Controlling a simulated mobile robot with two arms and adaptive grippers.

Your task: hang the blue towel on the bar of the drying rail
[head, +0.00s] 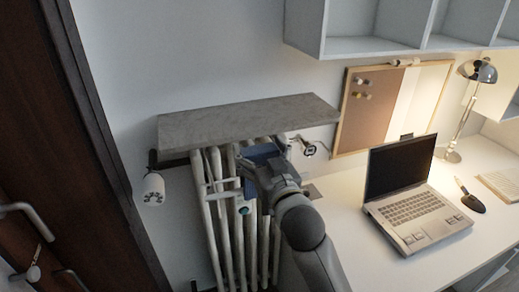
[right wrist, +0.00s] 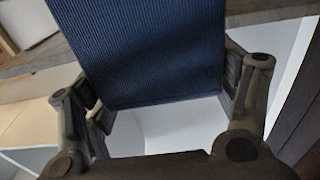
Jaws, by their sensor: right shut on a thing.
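The blue towel (head: 262,153) shows as a small dark-blue patch just under the grey shelf, partly hidden by my right gripper (head: 258,178). In the right wrist view the ribbed towel (right wrist: 140,50) fills the space between the two fingers of my right gripper (right wrist: 165,95), which is shut on it. The drying rail (head: 220,187) looks like a pale bar frame in front of the radiator. My gripper and arm hide its right part. I cannot tell whether the towel touches the bar. My left gripper is not in view.
A grey stone-like shelf (head: 245,120) juts out close above the gripper. A white radiator (head: 228,245) stands behind the rail. A dark door (head: 40,130) is at left.

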